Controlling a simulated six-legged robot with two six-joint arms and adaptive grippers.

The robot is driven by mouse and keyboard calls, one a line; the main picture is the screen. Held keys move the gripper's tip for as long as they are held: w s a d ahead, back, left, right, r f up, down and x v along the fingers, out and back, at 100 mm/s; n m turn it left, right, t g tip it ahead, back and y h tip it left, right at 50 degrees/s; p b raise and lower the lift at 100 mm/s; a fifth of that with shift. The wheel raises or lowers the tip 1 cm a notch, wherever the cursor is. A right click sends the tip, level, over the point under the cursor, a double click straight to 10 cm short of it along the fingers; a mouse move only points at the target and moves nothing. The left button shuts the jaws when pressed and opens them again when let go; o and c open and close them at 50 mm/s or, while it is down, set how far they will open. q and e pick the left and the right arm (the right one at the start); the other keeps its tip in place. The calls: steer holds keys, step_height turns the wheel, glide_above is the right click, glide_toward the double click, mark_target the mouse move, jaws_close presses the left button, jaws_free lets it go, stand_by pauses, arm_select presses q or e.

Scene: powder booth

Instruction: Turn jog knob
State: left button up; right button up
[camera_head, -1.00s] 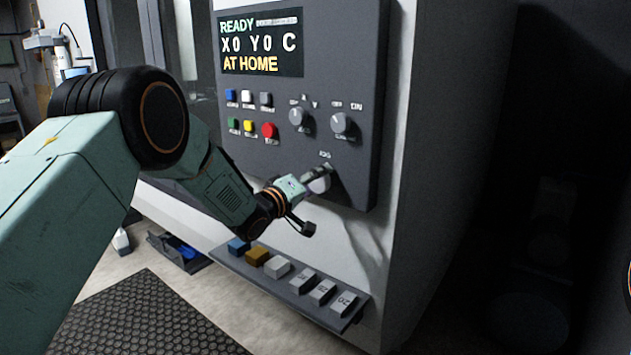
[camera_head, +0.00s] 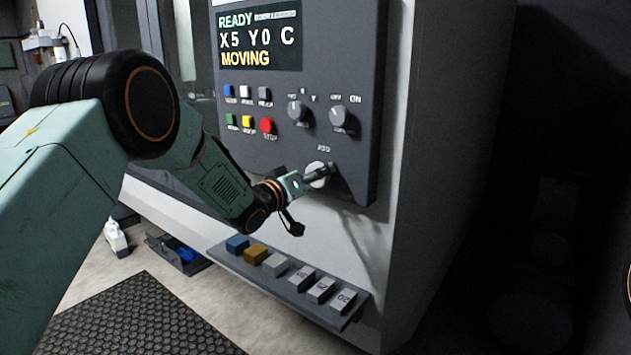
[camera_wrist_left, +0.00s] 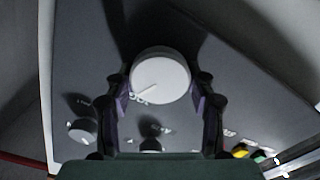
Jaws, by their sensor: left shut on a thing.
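The jog knob (camera_head: 318,175) is a round, light grey knob low on the dark control panel, below two smaller knobs. My left gripper (camera_head: 314,177) is shut on it, reaching in from the left. In the left wrist view the jog knob (camera_wrist_left: 160,79) sits between the two fingers of my left gripper (camera_wrist_left: 161,97), and a pointer mark shows on its face. The display (camera_head: 259,38) above reads "X5 Y0 C" and "MOVING". My right gripper is not in view.
Two smaller knobs (camera_head: 338,117) and several coloured buttons (camera_head: 247,121), one red, are on the panel above. A shelf (camera_head: 228,257) with several blocks juts out below. A dark mat (camera_head: 140,318) lies on the floor. The right side is dark.

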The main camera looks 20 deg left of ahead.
arm_select(q)
steer(key=m+b, duration=0.3)
steer(key=m, duration=0.2)
steer(key=shift+d+f+m, duration=0.1)
steer(key=shift+f+m, duration=0.05)
steer(key=shift+m, duration=0.15)
steer(key=m+b, duration=0.3)
steer(key=m, duration=0.2)
steer(key=m+b, duration=0.2)
steer(key=m, duration=0.1)
steer(key=m+b, duration=0.2)
steer(key=b, duration=0.1)
steer(key=shift+d+f+m, duration=0.15)
steer(key=shift+m, duration=0.25)
steer(key=shift+s+m+b, duration=0.1)
steer(key=shift+m+b, duration=1.6)
steer(key=shift+m, duration=0.4)
steer(key=o, duration=1.2)
steer(key=shift+s, duration=0.1)
